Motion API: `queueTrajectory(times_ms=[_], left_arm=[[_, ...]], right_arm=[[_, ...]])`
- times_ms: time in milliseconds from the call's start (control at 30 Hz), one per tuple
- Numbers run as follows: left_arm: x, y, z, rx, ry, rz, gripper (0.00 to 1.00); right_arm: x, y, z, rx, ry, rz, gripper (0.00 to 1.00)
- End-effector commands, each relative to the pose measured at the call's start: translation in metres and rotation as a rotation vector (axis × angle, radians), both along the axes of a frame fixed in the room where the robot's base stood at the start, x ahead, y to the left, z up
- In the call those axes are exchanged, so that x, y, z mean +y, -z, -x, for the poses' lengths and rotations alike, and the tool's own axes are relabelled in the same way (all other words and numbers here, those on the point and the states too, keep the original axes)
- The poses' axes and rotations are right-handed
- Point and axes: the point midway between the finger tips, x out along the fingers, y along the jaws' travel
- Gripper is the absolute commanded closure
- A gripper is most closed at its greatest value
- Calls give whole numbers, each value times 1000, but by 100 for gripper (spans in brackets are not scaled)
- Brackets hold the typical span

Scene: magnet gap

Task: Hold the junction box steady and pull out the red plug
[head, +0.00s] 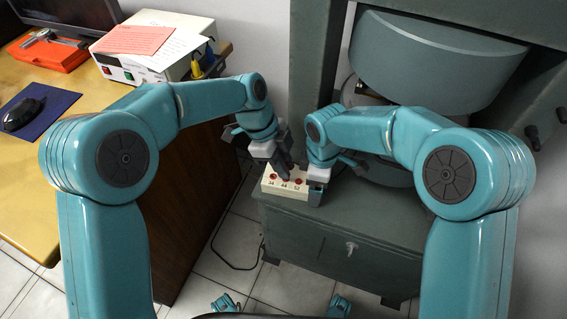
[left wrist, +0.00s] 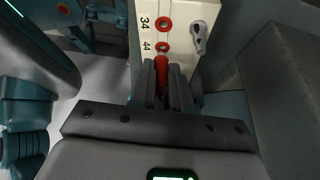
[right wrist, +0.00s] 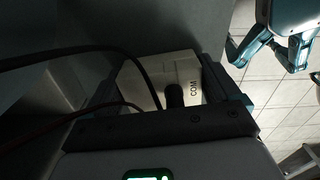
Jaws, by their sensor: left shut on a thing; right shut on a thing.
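The junction box (head: 270,187) is white with red-ringed sockets and the labels 34, 44 and 52. It sits on the grey cabinet (head: 330,235) and also shows in the left wrist view (left wrist: 184,62). My left gripper (head: 285,172) is shut on the red plug (left wrist: 160,75), below the socket marked 44 in the left wrist view. The fingers hide whether the plug's tip is in a socket. My right gripper (head: 317,190) is shut on the junction box, with a finger on either side of it in the right wrist view (right wrist: 160,92).
A black plug (right wrist: 174,96) stands by the COM label, with dark cables (right wrist: 115,52) nearby. A metal toggle (left wrist: 200,38) is on the box. The big grey magnet (head: 435,65) stands behind right. A wooden desk (head: 75,125) with a white instrument (head: 150,65) is at left.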

Motion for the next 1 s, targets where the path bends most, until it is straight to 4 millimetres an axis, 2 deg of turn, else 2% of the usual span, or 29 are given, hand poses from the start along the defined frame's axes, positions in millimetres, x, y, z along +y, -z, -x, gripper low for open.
queueTrajectory(times_ms=[1000], left_arm=[[0, -43, 0, -1, 1, 0, 100]], right_arm=[[0, -1, 0, -1, 0, -1, 53]])
